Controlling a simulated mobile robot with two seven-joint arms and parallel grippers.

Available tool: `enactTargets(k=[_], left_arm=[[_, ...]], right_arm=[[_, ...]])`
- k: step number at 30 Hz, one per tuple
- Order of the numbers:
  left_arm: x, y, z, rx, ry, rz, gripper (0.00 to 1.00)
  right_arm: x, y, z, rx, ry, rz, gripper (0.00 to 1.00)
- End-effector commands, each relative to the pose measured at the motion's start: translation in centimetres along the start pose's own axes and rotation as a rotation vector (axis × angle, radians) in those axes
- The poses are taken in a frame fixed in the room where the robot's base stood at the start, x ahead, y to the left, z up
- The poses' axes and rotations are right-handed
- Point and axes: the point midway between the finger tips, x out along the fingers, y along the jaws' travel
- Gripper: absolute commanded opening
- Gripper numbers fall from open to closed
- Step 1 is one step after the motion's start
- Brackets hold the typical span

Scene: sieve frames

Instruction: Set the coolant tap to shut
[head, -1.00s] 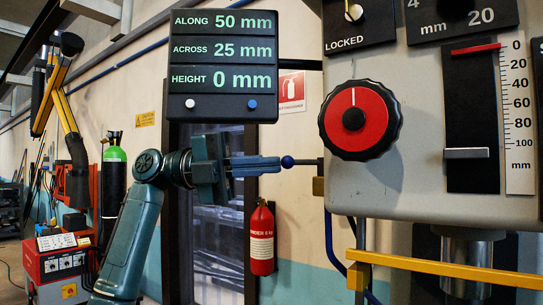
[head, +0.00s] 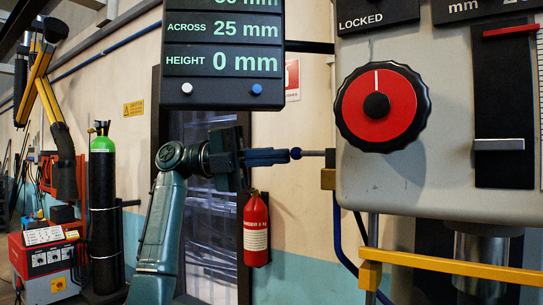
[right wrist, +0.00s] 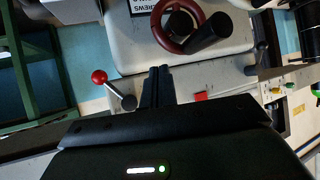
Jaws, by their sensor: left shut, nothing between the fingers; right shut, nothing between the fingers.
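A lever with a blue ball knob (head: 296,153) sticks out to the left from the side of the grey machine, its thin rod about horizontal. It looks like the coolant tap, but I see no label on it. My left gripper (head: 288,156) is shut, its blue fingertips right at the knob from the left. I cannot tell whether they touch it. My right gripper (right wrist: 157,70) is shut and empty in the right wrist view, over the grey machine surface, right of a red-ball lever (right wrist: 99,76) and apart from it.
The machine front carries a red dial (head: 383,108) and a slider (head: 499,145). A yellow rail (head: 450,267) runs below. A readout panel (head: 223,60) hangs above my left gripper. A fire extinguisher (head: 256,230) hangs below it. A dark red handwheel (right wrist: 190,15) is ahead of my right gripper.

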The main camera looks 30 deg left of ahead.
Motion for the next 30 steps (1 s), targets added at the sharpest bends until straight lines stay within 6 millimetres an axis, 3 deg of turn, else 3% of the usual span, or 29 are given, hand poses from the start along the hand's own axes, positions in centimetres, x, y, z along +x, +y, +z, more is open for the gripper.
enactTargets(k=[21,26,30], left_arm=[[-0.1,0.1,0.3,-0.001,-0.001,0.001,0.00],[-2.0,0.1,0.3,0.000,-0.004,0.000,0.00],[-5.1,0.1,0.2,-0.001,-0.005,-0.002,0.00]], right_arm=[[0.0,0.1,0.6,0.001,-0.013,0.002,0.00],[0.2,0.0,0.9,0.001,-0.010,0.001,0.00],[0.3,-0.1,0.7,0.001,0.002,-0.003,0.00]])
